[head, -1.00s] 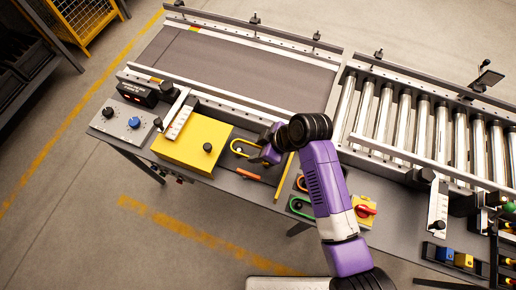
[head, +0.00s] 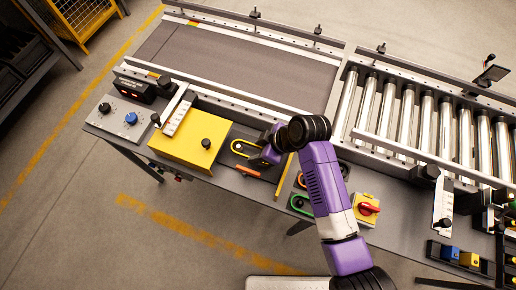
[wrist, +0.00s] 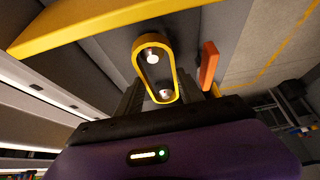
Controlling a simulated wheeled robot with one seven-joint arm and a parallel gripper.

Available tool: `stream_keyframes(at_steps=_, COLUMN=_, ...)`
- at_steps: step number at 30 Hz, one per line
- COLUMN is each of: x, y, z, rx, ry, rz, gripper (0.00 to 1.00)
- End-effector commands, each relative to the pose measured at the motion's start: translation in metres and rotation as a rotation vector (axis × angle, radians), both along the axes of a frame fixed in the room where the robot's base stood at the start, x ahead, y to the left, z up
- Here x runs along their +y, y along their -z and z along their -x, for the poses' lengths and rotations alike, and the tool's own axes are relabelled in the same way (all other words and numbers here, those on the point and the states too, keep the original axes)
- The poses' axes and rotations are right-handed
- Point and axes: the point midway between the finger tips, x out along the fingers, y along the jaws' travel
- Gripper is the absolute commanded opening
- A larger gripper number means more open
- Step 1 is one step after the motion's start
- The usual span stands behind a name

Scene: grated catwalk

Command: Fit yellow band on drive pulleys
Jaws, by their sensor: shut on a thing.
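The yellow band (wrist: 138,62) is a rounded loop in the wrist view. Two round, silver-topped drive pulleys, the far one (wrist: 151,54) and the near one (wrist: 165,94), show inside the loop. I cannot tell how fully the band is seated on them. My gripper (wrist: 172,98) is shut on the band's near end, with dark fingers on either side. In the head view the band (head: 234,146) shows just right of the yellow cover, and my purple gripper (head: 262,153) reaches it from the right. My wrist hides part of the band there.
The yellow cover (head: 185,143) with a black knob stands close left of the band. An orange bar (head: 247,170) lies in front. A green band (head: 296,203) and a red-knobbed yellow switch (head: 368,207) are to the right. The conveyor rail (head: 240,100) runs behind.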

Motion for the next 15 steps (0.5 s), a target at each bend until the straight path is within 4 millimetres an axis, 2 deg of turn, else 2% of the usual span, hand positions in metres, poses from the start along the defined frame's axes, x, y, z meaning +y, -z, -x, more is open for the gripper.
stream_keyframes(at_steps=8, x=0.0, y=0.0113, z=0.0001, rx=0.0, ry=0.0, rz=0.0, gripper=0.06)
stream_keyframes(at_steps=15, x=0.0, y=0.0121, z=0.0, rx=0.0, ry=0.0, rz=0.0, gripper=0.06)
